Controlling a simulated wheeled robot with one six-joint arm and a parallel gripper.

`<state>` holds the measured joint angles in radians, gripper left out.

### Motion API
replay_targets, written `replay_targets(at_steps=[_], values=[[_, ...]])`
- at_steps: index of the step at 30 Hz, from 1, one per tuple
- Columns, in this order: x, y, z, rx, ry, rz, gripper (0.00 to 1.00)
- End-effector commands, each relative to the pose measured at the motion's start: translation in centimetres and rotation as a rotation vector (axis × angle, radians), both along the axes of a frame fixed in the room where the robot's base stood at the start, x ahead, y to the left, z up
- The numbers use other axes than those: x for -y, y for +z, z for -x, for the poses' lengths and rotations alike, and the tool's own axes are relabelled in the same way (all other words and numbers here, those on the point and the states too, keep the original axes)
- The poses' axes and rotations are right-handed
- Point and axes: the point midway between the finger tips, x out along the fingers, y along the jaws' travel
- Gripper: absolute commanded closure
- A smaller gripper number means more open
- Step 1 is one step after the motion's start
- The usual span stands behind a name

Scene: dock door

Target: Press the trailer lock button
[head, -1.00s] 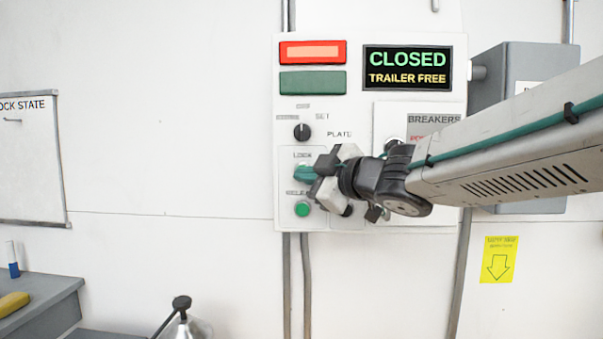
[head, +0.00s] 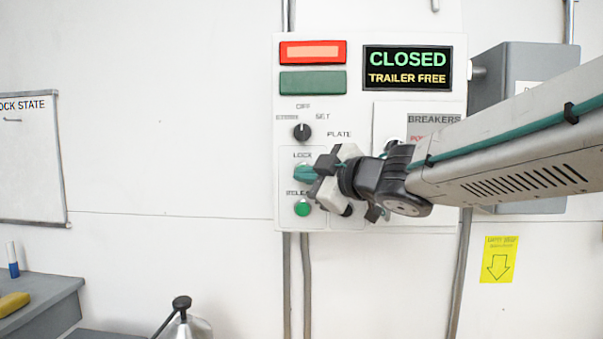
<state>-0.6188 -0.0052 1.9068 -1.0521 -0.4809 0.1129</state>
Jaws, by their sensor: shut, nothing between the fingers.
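The control panel (head: 375,55) is on the white wall, with a display (head: 407,68) reading CLOSED, TRAILER FREE. The LOCK label (head: 302,155) is at the panel's lower left. A teal-green part (head: 303,172) shows just under it, at my fingertips; I cannot tell whether it is the lock button or my fingertip. The release button (head: 302,209) is round and green, below it. My gripper (head: 310,172) is shut and empty, its tips in front of the LOCK spot. Whether they touch the panel cannot be told. My gripper and wrist hide part of the panel to the right.
A red lamp (head: 313,52) is lit above a dark green one (head: 313,83). A black selector knob (head: 302,132) sits just above LOCK. A breaker cover (head: 433,119) and grey box (head: 520,70) are to the right.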

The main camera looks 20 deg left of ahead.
Motion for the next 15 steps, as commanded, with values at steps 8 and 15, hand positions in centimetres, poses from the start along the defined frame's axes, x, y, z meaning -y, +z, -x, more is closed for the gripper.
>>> replay_targets(at_steps=[8, 15], values=[[-0.12, 0.0, -0.48, 0.0, 0.0, 0.0, 1.0], [-0.21, 0.05, -0.83, 0.0, 0.0, 0.0, 1.0]])
